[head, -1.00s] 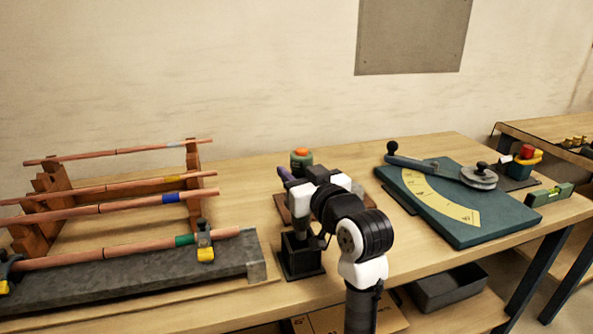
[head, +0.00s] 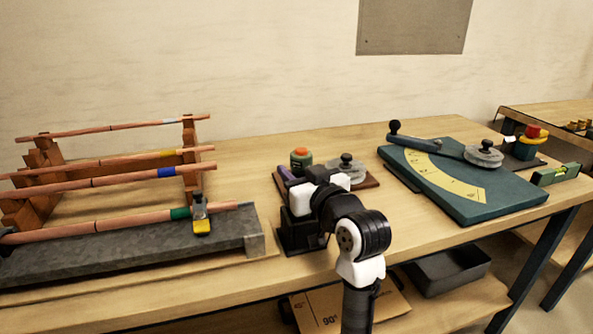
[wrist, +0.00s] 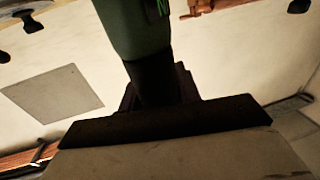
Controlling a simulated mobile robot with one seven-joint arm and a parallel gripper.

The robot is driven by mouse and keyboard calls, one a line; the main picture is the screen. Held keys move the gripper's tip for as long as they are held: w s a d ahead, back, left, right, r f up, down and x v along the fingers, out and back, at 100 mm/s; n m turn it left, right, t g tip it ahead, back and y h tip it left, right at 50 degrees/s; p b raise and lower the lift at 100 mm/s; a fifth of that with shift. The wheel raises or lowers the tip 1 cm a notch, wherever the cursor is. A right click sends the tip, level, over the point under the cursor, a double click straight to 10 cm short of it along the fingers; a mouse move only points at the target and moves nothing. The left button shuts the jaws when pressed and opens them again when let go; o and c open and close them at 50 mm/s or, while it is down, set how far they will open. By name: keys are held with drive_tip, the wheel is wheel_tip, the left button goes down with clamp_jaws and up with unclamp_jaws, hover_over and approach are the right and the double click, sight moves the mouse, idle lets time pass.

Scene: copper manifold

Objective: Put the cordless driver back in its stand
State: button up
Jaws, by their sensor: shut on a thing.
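The cordless driver shows in the wrist view as a green body (wrist: 138,28) with a black neck below it, running into my gripper (wrist: 158,92). My gripper is shut on the driver. In the head view my gripper (head: 302,198) is largely hidden behind my own black and white wrist, and I cannot make out the driver there. The black stand (head: 293,233) is on the bench's front part, directly at my gripper and partly covered by it. Whether the driver touches the stand or sits in it is hidden.
A wooden board (head: 370,182) behind holds a green pot with an orange cap (head: 301,160) and a dark-knobbed round piece (head: 347,168). A grey slab (head: 120,250) with copper pipes is left. A teal bending plate (head: 480,205) is right.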

drive_tip(key=o, duration=1.1)
drive_tip(key=shift+r, duration=0.1)
drive_tip(key=shift+o, duration=0.3)
drive_tip(key=b+v, duration=0.2)
drive_tip(key=v, duration=1.2)
